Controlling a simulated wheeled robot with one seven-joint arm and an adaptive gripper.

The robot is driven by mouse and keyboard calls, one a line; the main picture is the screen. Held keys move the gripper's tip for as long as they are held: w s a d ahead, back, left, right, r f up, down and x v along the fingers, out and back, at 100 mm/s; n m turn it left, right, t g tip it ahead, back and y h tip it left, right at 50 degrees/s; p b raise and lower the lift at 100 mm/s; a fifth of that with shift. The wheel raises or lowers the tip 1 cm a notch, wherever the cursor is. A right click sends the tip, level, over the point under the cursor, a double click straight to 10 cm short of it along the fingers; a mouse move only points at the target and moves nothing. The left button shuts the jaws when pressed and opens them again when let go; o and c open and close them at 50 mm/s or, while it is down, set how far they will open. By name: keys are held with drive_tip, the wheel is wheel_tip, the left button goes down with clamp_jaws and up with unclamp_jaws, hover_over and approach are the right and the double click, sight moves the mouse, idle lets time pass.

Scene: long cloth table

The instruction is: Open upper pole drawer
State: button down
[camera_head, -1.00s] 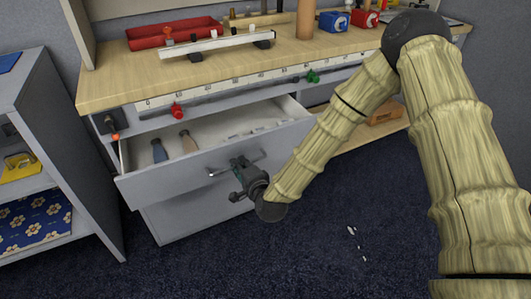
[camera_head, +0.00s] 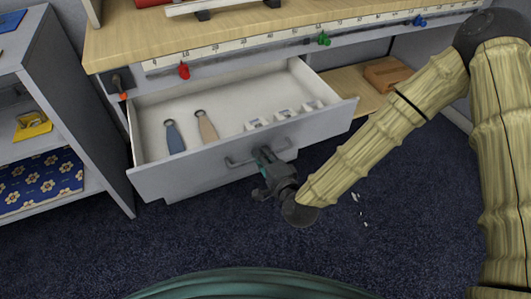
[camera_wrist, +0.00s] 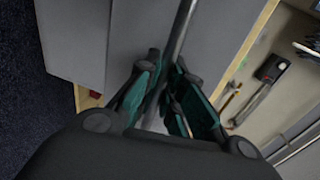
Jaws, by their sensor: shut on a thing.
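The upper drawer (camera_head: 190,181) is a grey drawer below the wooden worktop, and it stands well pulled out. Its bar handle (camera_head: 232,163) runs across the front. My gripper (camera_head: 264,160) is shut on the handle's right part. In the wrist view, the gripper (camera_wrist: 165,90) has its teal-lined fingers on either side of the metal handle bar (camera_wrist: 182,30). Inside the drawer lie a blue-grey tag-like tool (camera_head: 175,137), a tan one (camera_head: 207,127) and several small white pieces (camera_head: 284,114).
A grey shelf unit (camera_head: 85,130) stands close on the left. The worktop (camera_head: 130,45) overhangs the drawer, with red (camera_head: 184,71) and green (camera_head: 323,39) knobs along its ruler edge. A brown block (camera_head: 388,74) lies on a low shelf at right. Dark carpet (camera_head: 200,235) is clear in front.

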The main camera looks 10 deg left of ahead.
drive_tip(key=c, duration=1.5)
unclamp_jaws()
drive_tip(key=shift+c, duration=0.2)
drive_tip(key=v, duration=1.2)
drive_tip(key=shift+d, duration=0.1)
